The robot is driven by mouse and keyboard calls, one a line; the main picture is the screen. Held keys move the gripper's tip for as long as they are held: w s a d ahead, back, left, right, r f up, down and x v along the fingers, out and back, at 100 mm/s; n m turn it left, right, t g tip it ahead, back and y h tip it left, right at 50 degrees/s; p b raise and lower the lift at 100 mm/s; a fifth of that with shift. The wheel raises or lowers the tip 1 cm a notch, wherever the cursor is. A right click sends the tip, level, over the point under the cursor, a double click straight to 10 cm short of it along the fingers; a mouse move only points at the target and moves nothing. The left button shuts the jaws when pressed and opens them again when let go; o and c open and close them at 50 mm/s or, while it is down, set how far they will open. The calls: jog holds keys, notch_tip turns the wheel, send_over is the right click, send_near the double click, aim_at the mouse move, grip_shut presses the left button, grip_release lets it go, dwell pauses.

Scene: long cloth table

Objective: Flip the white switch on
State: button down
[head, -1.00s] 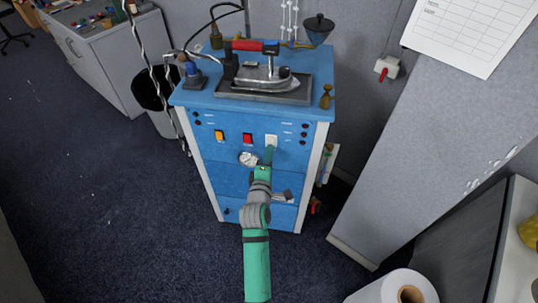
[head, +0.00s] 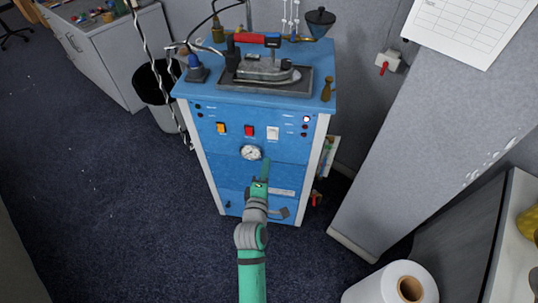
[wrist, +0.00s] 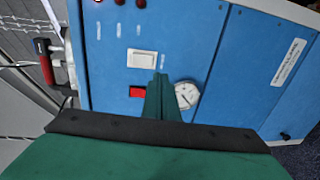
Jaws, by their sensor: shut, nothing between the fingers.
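The white switch (head: 273,133) is on the front panel of the blue cabinet (head: 235,178), right of a red switch (head: 249,130) and an orange switch (head: 222,129). It also shows in the wrist view (wrist: 141,59) as a white rocker in a pale frame; its tilt is too small to tell. My green gripper (head: 265,165) is shut and empty. Its tip is below the white switch in the head view, apart from it. In the wrist view the fingers (wrist: 158,82) point at the panel, between the red switch and the gauge (wrist: 187,95).
An iron (head: 266,70) sits in a tray on the cabinet top. An indicator (head: 306,119) at the panel's upper right looks bright. A bin (head: 157,85) stands left and a grey partition (head: 400,150) right. Open carpet lies at the left.

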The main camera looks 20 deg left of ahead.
jog(key=v, duration=0.2)
jog(key=f+v, duration=0.1)
jog(key=v, duration=0.2)
jog(key=shift+s+d+f, duration=0.1)
jog(key=shift+s+d, duration=0.15)
dwell(0.3)
jog(key=s+d+f+m+g, duration=0.1)
jog(key=s+d+f+m, duration=0.1)
jog(key=s+d+m, duration=0.45)
jog(key=s+d+f+m, duration=0.3)
jog(key=s, duration=0.7)
jog(key=s+d+r+m+h, duration=0.1)
jog(key=s+d+r+m, duration=0.2)
jog(key=s, duration=0.5)
jog(key=s+d+r+m+h, duration=0.1)
jog(key=s+d+r+m, duration=0.2)
jog(key=s+d+m, duration=0.2)
jog(key=s+m, duration=0.2)
jog(key=s, duration=0.1)
jog(key=shift+h, duration=0.4)
jog(key=shift+m, duration=0.25)
